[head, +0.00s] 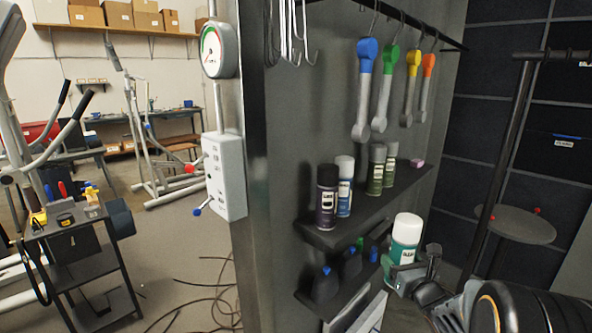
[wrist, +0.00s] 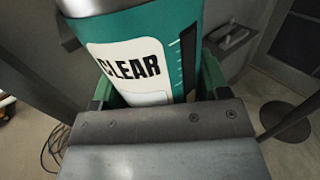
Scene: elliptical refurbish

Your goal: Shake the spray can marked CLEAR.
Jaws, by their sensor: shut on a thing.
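The spray can marked CLEAR (head: 405,238) is teal with a white label and a white top, and stands nearly upright in front of the shelves. My gripper (head: 405,276) is shut on the can low on its body and holds it off the shelf. In the wrist view the can (wrist: 180,45) fills the upper middle, tilted a little, with its label facing the camera. The gripper's green finger pads (wrist: 158,92) show on both sides of it. The can's lower end is hidden behind the gripper.
A purple can (head: 327,197), a blue-and-white can (head: 345,186) and two green cans (head: 377,169) stand on the upper shelf (head: 400,190). Dark bottles (head: 325,284) sit on the lower shelf. Coloured-end arms (head: 365,90) hang above. A round table (head: 515,225) stands at right.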

